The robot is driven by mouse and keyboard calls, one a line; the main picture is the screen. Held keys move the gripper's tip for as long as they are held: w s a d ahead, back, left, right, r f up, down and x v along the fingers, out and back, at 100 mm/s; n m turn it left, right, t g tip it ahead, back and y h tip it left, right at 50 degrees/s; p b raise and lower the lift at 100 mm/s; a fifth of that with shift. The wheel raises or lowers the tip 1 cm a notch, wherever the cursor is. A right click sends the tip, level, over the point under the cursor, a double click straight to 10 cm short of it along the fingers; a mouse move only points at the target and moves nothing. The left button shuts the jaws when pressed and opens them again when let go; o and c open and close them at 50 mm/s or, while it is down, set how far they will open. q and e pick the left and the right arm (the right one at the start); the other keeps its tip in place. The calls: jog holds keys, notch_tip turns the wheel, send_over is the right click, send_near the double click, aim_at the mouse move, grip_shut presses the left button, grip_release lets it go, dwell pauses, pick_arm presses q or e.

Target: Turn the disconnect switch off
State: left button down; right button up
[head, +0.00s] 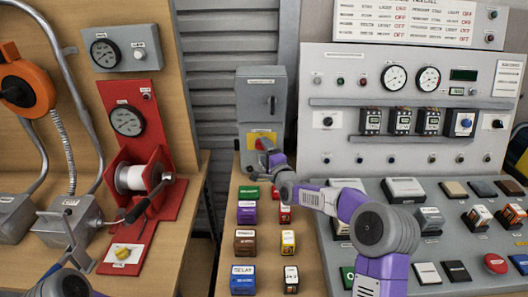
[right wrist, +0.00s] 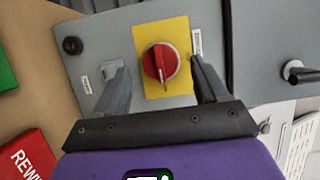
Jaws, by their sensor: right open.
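The disconnect switch is a red rotary knob (right wrist: 160,63) on a yellow plate (right wrist: 178,31) on the front of a grey box (head: 262,88). In the right wrist view the knob's ridge lies roughly upright in the picture. My right gripper (right wrist: 158,78) is open, one finger on either side of the knob, with a visible gap to it on both sides. In the head view my right gripper (head: 268,152) is in front of the switch and hides part of it. Part of my left arm shows at the bottom left; its fingers are not clear.
Several coloured boxes (head: 245,243) stand on the wooden bench below the switch. A grey control console (head: 420,160) with gauges and buttons is at the right. A red panel (head: 128,95) with a gauge and winch stands at the left.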

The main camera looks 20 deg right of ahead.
jog(key=shift+w+a, duration=0.1)
jog(key=shift+w, duration=0.8)
jog(key=shift+c, duration=0.5)
jog(key=c, duration=0.9)
